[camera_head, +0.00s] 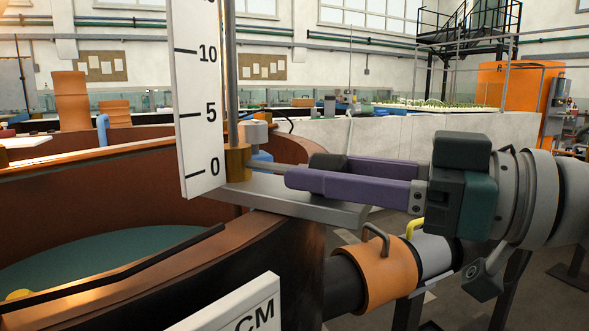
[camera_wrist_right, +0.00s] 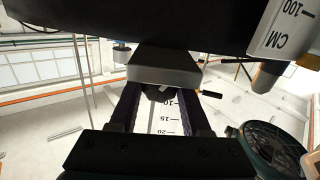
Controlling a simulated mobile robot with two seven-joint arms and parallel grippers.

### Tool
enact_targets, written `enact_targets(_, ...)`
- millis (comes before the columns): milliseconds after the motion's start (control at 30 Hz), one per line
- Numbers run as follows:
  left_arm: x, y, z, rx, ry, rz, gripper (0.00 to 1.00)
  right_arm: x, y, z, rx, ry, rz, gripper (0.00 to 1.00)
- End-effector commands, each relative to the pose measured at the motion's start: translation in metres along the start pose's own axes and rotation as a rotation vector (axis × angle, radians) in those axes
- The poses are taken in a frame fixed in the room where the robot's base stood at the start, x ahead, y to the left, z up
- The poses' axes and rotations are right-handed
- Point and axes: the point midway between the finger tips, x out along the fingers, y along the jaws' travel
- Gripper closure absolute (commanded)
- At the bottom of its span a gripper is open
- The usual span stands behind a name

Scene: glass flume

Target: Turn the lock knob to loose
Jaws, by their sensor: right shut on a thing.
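My right gripper (camera_head: 303,170) comes in from the right with its purple fingers level. They are shut around the lock knob (camera_wrist_right: 158,93), which shows as a dark round piece between the fingertips in the wrist view. In the head view the fingers hide most of the knob. A thin grey stem (camera_head: 280,165) runs left from the fingers to a brass collar (camera_head: 237,163) on the upright rod (camera_head: 230,80). The white scale board (camera_head: 198,100) stands upright beside it. I cannot tell the knob's turn. My left gripper is not in view.
A grey bracket plate (camera_head: 300,203) lies just below the fingers, on the brown tank rim (camera_head: 130,280). A second white scale (camera_head: 235,310) is at the front. An orange pipe sleeve (camera_head: 385,275) lies under my right arm.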

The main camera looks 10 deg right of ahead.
Motion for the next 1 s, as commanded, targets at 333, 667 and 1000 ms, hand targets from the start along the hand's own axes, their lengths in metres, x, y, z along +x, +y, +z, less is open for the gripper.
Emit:
enact_targets(333,-0.006,-0.001,-0.001,0.005,-0.001,-0.003,0.50,0.000,0.000,-0.002,-0.040,0.000,0.000,1.00)
enact_targets(667,-0.010,-0.003,-0.002,0.010,-0.002,-0.008,0.50,0.000,-0.001,0.000,-0.125,0.001,0.000,1.00)
enact_targets(1000,-0.010,-0.003,-0.002,0.009,-0.003,-0.007,0.50,0.000,0.000,0.000,-0.124,0.001,0.001,0.29)
